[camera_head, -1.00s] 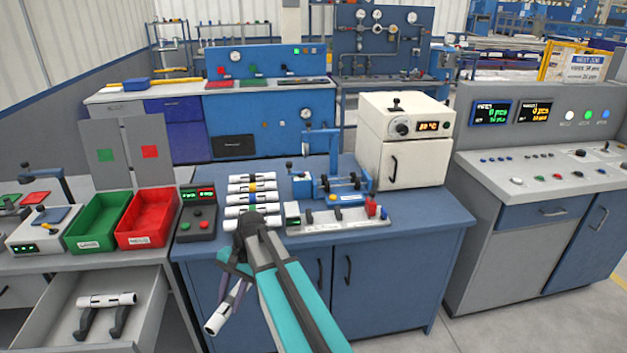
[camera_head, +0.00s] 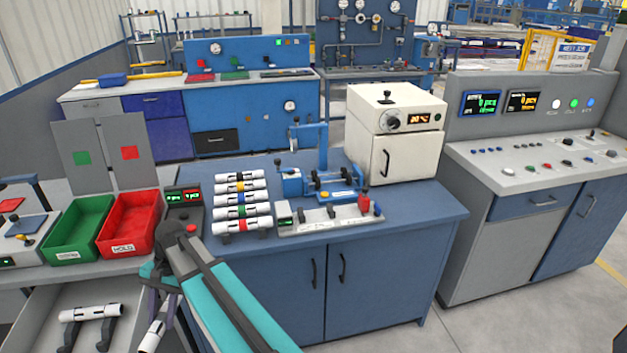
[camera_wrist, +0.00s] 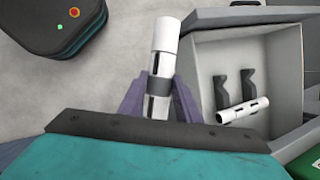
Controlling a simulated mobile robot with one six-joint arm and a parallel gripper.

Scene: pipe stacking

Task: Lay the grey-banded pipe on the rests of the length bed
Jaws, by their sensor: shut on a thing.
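My gripper (camera_head: 160,308) is shut on a white pipe with a grey band (camera_wrist: 160,48). In the wrist view the two fingers clasp it around the band, and its white end sticks out beyond them. In the head view the held pipe (camera_head: 152,337) hangs tilted in front of the bench, low beside the open drawer; its band is hidden there. The pale bed with a small display, rests and a red block (camera_head: 330,218), apparently the length bed, lies on the blue bench, up and right of my gripper. No pipe shows on it.
A rack of several colour-banded pipes (camera_head: 240,198) stands left of the bed. A blue roller device (camera_head: 320,182) and a white oven (camera_head: 395,120) stand behind. Green (camera_head: 78,230) and red bins (camera_head: 130,225) are at left. The open drawer holds another white pipe (camera_head: 91,312) on black supports.

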